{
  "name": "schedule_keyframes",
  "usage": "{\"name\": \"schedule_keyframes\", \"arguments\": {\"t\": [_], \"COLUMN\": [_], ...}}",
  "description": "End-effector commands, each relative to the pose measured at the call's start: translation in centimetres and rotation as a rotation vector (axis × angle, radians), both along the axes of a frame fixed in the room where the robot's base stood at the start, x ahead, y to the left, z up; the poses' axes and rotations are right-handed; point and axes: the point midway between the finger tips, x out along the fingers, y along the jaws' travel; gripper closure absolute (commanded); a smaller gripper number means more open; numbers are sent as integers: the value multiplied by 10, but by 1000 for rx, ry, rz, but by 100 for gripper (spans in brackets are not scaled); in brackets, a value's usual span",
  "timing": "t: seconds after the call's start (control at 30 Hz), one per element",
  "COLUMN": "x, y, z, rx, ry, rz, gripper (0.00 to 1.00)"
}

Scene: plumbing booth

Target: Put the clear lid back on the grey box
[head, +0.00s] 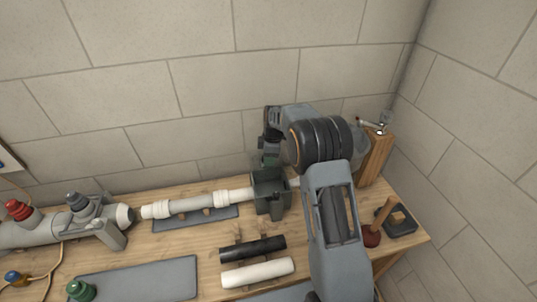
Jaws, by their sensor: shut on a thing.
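My arm hides the box's right side.
The white pipe (205,202) runs left over a grey mat. A black cylinder (252,248) and a white cylinder (258,271) lie in front. A wooden post (376,158), a plunger (381,222) and a dark square ring (401,222) stand right.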

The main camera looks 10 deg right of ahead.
Motion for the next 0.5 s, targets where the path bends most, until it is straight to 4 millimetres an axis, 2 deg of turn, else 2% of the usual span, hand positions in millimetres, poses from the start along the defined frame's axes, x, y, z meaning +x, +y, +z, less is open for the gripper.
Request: {"name": "schedule_keyframes", "arguments": {"t": [0.5], "x": [0], "y": [-4], "z": [-23], "rx": [0], "ry": [0], "rz": [-6], "gripper": [92]}}
